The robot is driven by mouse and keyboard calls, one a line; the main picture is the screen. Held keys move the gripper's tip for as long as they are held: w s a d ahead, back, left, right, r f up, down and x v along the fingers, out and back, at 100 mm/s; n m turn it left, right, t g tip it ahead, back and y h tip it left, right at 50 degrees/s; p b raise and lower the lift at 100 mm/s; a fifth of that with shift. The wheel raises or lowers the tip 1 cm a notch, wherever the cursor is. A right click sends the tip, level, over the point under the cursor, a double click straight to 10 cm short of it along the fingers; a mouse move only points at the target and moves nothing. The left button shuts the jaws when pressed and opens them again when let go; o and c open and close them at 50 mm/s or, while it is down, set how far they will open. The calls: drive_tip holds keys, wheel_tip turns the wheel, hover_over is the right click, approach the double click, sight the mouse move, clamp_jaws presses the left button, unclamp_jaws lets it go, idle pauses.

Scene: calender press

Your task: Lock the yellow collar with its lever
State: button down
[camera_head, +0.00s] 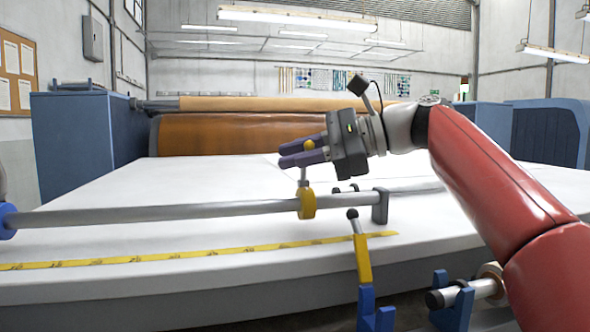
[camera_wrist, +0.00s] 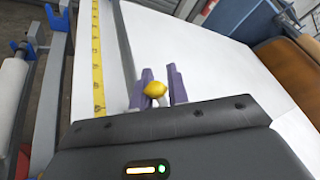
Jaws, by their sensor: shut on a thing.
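The yellow collar (camera_head: 308,203) sits around a grey horizontal rod (camera_head: 200,211) above the white table, near the rod's right end. Its short grey lever (camera_head: 303,177) stands up from the collar toward my gripper. A yellow knob (camera_head: 310,146) shows at my gripper (camera_head: 300,155). In the wrist view the knob (camera_wrist: 155,89) lies between the two purple fingers of my gripper (camera_wrist: 160,87). The fingers are shut on the lever's knob end, above the collar. The fingers partly hide the lever's top, and the collar cannot be made out in the wrist view.
A yellow measuring tape (camera_head: 200,252) runs along the table's (camera_head: 120,190) front edge. A yellow lever with a black knob (camera_head: 362,258) stands in front of the rod. A blue bracket (camera_head: 455,305) holds a roller at the lower right. The large brown roll (camera_head: 225,134) is behind.

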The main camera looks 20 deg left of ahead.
drive_tip(key=n+b, duration=0.1)
drive_tip(key=b, duration=0.1)
drive_tip(key=s+f+n+y+b, duration=0.1)
drive_tip(key=b, duration=0.1)
drive_tip(key=d+n+y+b, duration=0.1)
drive_tip(key=b, duration=0.1)
drive_tip(key=shift+s+f+t, duration=0.15)
drive_tip(key=shift+s+t, duration=0.15)
drive_tip(key=shift+n, duration=0.3)
drive_tip(key=c, duration=1.5)
unclamp_jaws()
drive_tip(key=d, duration=0.7)
drive_tip(key=shift+w+d+r, duration=0.15)
drive_tip(key=shift+d+r, duration=0.2)
drive_tip(key=shift+d, duration=0.05)
drive_tip(key=shift+c, duration=0.4)
